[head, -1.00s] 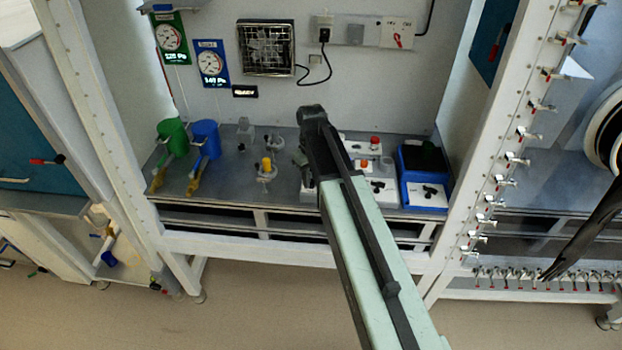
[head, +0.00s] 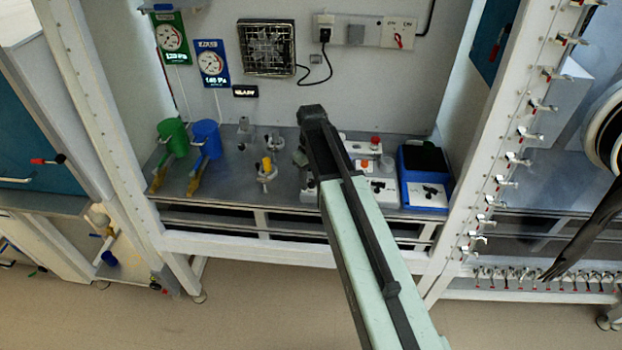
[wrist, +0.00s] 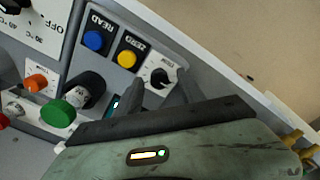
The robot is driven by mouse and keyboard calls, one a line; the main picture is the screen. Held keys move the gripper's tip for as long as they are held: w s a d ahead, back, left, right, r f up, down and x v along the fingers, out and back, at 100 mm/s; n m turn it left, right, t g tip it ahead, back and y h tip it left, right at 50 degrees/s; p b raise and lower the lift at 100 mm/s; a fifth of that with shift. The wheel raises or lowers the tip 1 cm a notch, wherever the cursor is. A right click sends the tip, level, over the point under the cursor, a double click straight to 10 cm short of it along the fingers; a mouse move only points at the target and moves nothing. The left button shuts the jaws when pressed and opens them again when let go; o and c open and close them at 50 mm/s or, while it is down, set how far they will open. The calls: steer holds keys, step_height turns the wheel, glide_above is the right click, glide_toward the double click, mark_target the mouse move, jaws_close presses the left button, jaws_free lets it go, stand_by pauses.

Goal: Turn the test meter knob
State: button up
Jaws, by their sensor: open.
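The test meter (wrist: 187,62) is a grey box in the wrist view, with a blue READ button (wrist: 93,40), a yellow ZERO button (wrist: 127,59) and a black knob (wrist: 159,77) on a white label. My gripper (wrist: 160,92) is open close to the knob, with one grey finger on its left and another on its right. I cannot tell whether either finger touches the knob. In the head view my gripper (head: 304,160) points down at the bench, and my arm hides most of the meter.
A green knob (wrist: 57,113), a black cylinder (wrist: 86,90) and an orange button (wrist: 36,83) lie left of my gripper. In the head view, a blue box (head: 424,180) stands right of my arm. Green (head: 172,136) and blue (head: 206,138) vessels stand on the left.

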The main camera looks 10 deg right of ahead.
mark_target(311, 181)
steer(key=shift+r, duration=0.1)
step_height(311, 181, up, 8)
steer(key=p, duration=0.8)
steer(key=shift+f, duration=0.2)
